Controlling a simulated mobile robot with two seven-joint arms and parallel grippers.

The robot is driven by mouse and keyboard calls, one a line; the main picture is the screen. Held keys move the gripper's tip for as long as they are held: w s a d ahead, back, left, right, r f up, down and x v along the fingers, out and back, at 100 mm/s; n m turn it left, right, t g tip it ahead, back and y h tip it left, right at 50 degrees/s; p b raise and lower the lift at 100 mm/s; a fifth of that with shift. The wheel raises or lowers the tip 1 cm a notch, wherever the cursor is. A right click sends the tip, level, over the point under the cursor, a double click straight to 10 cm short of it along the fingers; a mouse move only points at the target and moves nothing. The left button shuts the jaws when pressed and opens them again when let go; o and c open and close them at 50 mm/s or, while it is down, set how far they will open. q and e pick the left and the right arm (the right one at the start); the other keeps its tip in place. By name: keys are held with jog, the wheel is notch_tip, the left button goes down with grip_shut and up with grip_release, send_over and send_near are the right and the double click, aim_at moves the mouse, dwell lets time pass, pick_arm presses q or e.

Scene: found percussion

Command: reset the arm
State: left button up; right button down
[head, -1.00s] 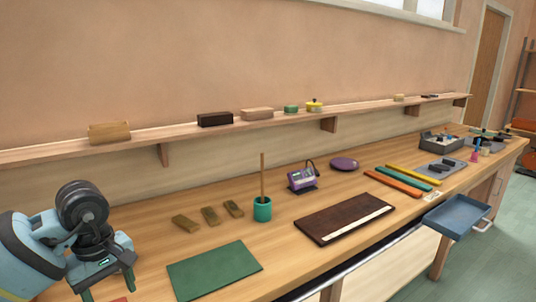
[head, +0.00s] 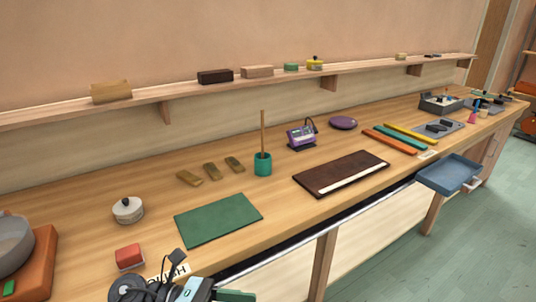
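My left gripper (head: 205,289) shows only in part at the bottom edge of the head view, in front of the bench's front edge. Its dark joint and a green finger part are visible; the rest is cut off, so I cannot tell whether it is open or shut. No object is visible in it. My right gripper is not in view.
The wooden bench holds a red block (head: 129,257), a white lidded pot (head: 128,210), a green mat (head: 218,220), a teal cup (head: 263,164) with a stick, and a dark brown board (head: 335,175). A blue tray (head: 450,173) juts from the front.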

pick_arm(q)
jog(key=s+a+f+n+t+y, duration=0.1)
jog(key=a+f+n+t+y, duration=0.4)
jog(key=n, duration=0.7)
jog(key=a+f+n+t+y, duration=0.15)
jog(key=f+n+t, duration=0.25)
jog(key=n+t, duration=0.55)
jog(key=s+a+f+n+t+y, duration=0.1)
jog(key=a+f+n+t+y, duration=0.25)
jog(key=n, duration=1.05)
jog(key=s+a+f+n+g+y, duration=0.2)
jog(key=s+f+n+g, duration=0.2)
jog(key=s+f+n, duration=0.2)
jog(key=s+a+f+n+g+y+p, duration=0.1)
jog(key=s+a+f+n+g+y, duration=0.2)
jog(key=s+f+n, duration=0.3)
jog(key=s+f+g, duration=0.1)
jog(key=s+f, duration=0.3)
jog(key=s, duration=0.1)
jog(key=shift+s+n+y, duration=0.3)
jog(key=shift+s+n, duration=0.05)
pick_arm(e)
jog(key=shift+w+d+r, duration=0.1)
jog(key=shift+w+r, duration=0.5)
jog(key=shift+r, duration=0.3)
pick_arm(q)
jog(key=shift+f, duration=0.1)
